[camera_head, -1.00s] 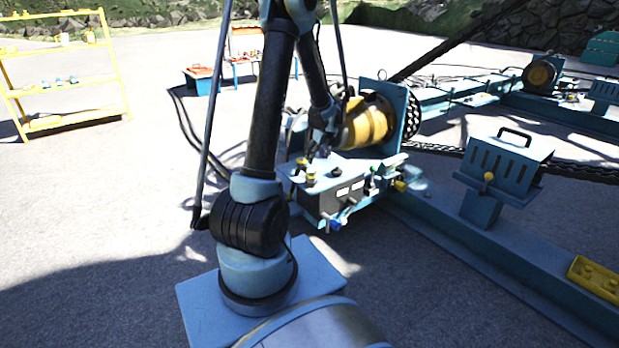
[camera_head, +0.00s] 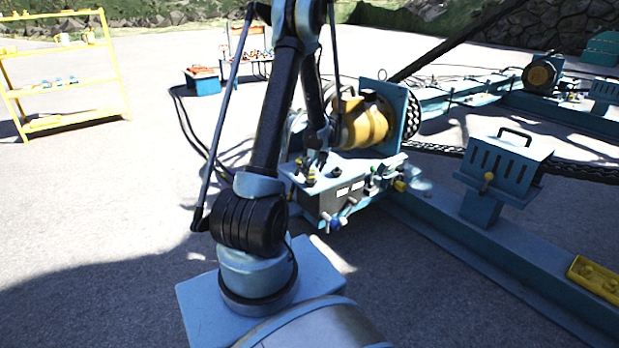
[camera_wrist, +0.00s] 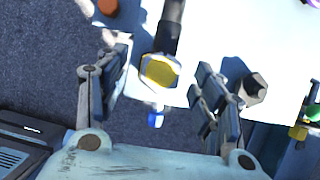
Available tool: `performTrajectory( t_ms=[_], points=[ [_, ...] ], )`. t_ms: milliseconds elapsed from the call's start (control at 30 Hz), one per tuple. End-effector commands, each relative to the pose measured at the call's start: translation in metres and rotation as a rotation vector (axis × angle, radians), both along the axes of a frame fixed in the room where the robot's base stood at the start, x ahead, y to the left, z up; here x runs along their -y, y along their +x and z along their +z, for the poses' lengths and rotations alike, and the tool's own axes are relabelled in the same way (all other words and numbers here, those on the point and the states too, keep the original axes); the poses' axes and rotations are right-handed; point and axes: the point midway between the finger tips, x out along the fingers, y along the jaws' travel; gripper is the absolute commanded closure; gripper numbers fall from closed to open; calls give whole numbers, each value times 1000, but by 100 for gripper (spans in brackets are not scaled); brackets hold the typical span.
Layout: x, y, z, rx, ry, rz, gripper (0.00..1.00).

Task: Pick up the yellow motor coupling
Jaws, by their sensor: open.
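In the wrist view, a yellow hexagonal piece with a pale rim (camera_wrist: 160,71), which looks like the motor coupling, lies between the open fingers of my gripper (camera_wrist: 163,85). A dark shaft (camera_wrist: 167,36) runs into it from above. I see no finger touching it, and its height relative to the fingertips is unclear. In the head view, my gripper (camera_head: 318,156) is low over the blue control box (camera_head: 347,199) in front of the yellow motor drum (camera_head: 366,124). There I cannot tell the coupling from the small yellow knobs on the box.
In the wrist view, a dark hexagonal knob (camera_wrist: 252,88) stands close to the right finger. An orange-brown knob (camera_wrist: 107,6) is at the upper left. In the head view, a slotted blue box (camera_head: 507,165) stands on the right beam, and a yellow rack (camera_head: 70,80) is far left.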

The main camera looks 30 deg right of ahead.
Motion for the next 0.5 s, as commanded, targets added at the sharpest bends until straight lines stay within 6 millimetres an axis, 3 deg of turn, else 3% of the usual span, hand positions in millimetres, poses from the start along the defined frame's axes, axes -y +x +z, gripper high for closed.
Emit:
performTrajectory(
  t_ms=[233, 500],
  points=[
    [0, 12, -25, 0, 0, 2, 38],
    [-1, 15, -32, 0, 0, 1, 38]
  ],
)
